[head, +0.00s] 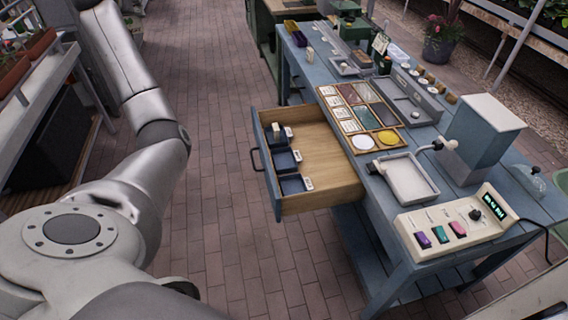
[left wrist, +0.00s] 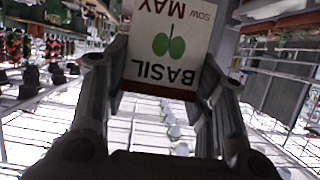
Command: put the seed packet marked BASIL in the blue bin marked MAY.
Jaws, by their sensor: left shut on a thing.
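My left gripper (left wrist: 165,72) is shut on the white BASIL seed packet (left wrist: 172,24), which has a green leaf picture and the words SOW MAY. The packet appears upside down between the fingers in the left wrist view. In the head view my left arm reaches to the upper left, and its gripper and the packet are out of frame. An open wooden drawer (head: 325,190) holds three small blue bins along its left side: a far one (head: 287,141), a middle one (head: 283,162) and a near one (head: 291,186). Their white labels are too small to read. My right gripper is not seen.
The blue workbench (head: 385,213) carries a sectioned wooden tray (head: 402,143), a grey tray (head: 410,180), a control box (head: 452,229) with coloured buttons and a tall grey-blue unit (head: 482,140). The drawer's right part is bare. The brick floor (head: 225,110) left of the bench is clear.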

